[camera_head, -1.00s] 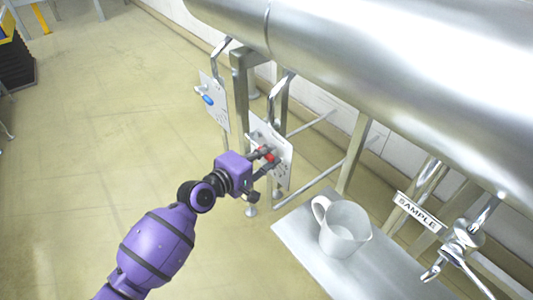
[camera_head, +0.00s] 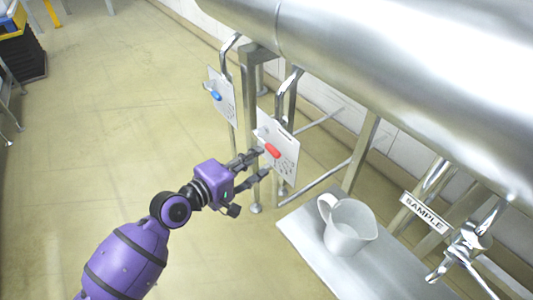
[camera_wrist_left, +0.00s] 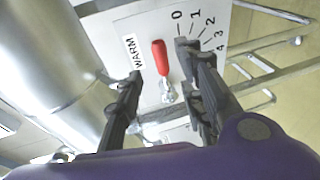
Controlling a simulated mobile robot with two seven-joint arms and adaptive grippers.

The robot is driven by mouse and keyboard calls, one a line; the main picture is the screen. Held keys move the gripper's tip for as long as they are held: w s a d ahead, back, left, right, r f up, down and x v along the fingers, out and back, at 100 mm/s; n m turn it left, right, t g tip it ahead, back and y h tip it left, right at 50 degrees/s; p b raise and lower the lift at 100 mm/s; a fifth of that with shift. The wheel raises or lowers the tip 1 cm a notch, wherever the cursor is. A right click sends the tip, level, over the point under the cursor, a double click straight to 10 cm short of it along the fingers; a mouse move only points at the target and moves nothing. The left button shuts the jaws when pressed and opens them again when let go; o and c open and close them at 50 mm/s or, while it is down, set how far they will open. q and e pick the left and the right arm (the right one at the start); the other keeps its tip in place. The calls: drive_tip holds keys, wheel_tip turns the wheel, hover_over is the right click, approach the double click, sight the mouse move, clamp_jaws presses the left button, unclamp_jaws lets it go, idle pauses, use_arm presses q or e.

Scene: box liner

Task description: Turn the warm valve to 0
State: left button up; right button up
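The warm valve's red handle (camera_head: 272,151) is on the right-hand white panel (camera_head: 289,145) under the big steel tank. In the left wrist view the red handle (camera_wrist_left: 160,57) points up from its metal pivot, beside the WARM label (camera_wrist_left: 133,52) and near the 0 end of the number scale (camera_wrist_left: 196,28). Its exact setting is hard to tell from this angle. My left gripper (camera_head: 262,164) is open and empty, a little in front of the panel. In the left wrist view its fingers (camera_wrist_left: 159,58) are on either side of the handle, apart from it. My right gripper is out of view.
A second panel with a blue handle (camera_head: 215,95) hangs to the left. A white jug (camera_head: 348,228) stands on a metal shelf (camera_head: 311,246) at the lower right, near the SAMPLE tap (camera_head: 467,245). Tank legs and bars are behind the panel. Open floor lies left.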

use_arm(q)
drive_tip(key=v, duration=0.3)
drive_tip(key=shift+s+a+r, duration=0.1)
drive_tip(key=shift+s+a, duration=0.15)
drive_tip(key=shift+s, duration=0.05)
idle(0.3)
